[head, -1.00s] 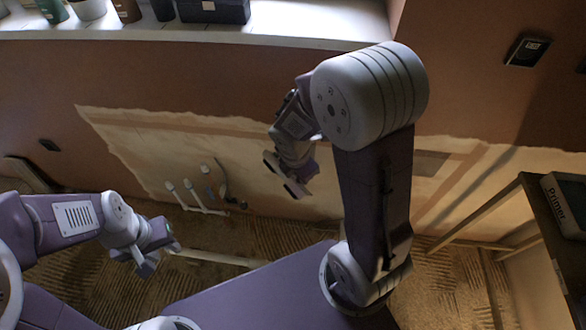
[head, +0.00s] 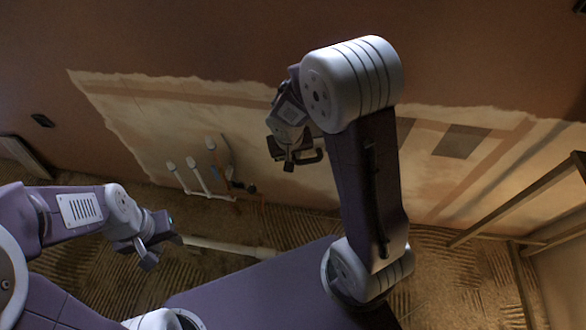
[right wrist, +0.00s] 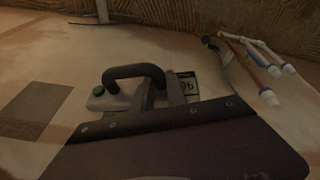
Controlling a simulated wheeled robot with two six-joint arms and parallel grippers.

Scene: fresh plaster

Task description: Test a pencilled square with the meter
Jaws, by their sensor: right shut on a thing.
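The meter is mostly hidden in the head view, where only a dark loop (head: 312,157) shows at my right gripper (head: 297,155). Dark patches (right wrist: 48,103) also show in the right wrist view; pencil lines are not readable. My left gripper (head: 160,247) is open and empty at lower left.
White-capped pipes (head: 190,175) stand out at the wall's foot, left of my right gripper; they also show in the right wrist view (right wrist: 268,96). A wooden frame (head: 520,200) stands at right. A pale bar (head: 230,248) lies on the ridged floor.

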